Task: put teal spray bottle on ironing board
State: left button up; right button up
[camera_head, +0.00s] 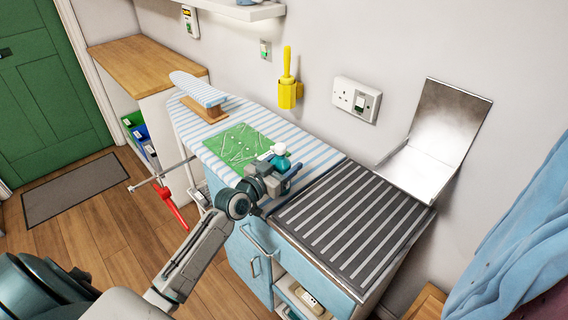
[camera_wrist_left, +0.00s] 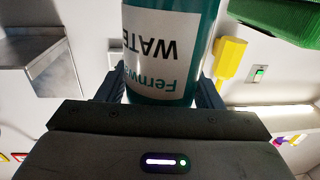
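The teal spray bottle (camera_head: 281,162) has a white top and shows in front of the ironing board's right part in the head view. In the left wrist view the teal bottle (camera_wrist_left: 172,82), with a white label, stands between my finger pads, which touch or nearly touch both sides. My left gripper (camera_head: 279,172) is shut on it; part of the bottle is hidden behind the gripper. The ironing board (camera_head: 313,150) has a blue-and-white striped cover. Whether the bottle touches the board cannot be told. My right gripper is not in view.
A green patterned mat (camera_head: 238,147) lies on the board, with a small striped sleeve board (camera_head: 200,92) at its far end. A dark ribbed top (camera_head: 350,222) adjoins at the right. A metal bracket-like panel (camera_head: 437,140), sockets and a yellow holder (camera_head: 288,92) are on the wall.

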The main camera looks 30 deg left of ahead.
pick_arm(q)
jog(key=shift+o, duration=0.8)
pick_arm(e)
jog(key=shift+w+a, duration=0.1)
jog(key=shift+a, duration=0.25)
pick_arm(q)
jog(key=shift+r, duration=0.2)
jog(key=v, duration=0.5)
jog(key=shift+s+a+f+p, duration=0.1)
jog(key=shift+s+p, duration=0.3)
jog(key=p+v, duration=0.2)
jog(key=v, duration=0.3)
jog(key=shift+s+a, duration=0.15)
jog(key=shift+s, duration=0.45)
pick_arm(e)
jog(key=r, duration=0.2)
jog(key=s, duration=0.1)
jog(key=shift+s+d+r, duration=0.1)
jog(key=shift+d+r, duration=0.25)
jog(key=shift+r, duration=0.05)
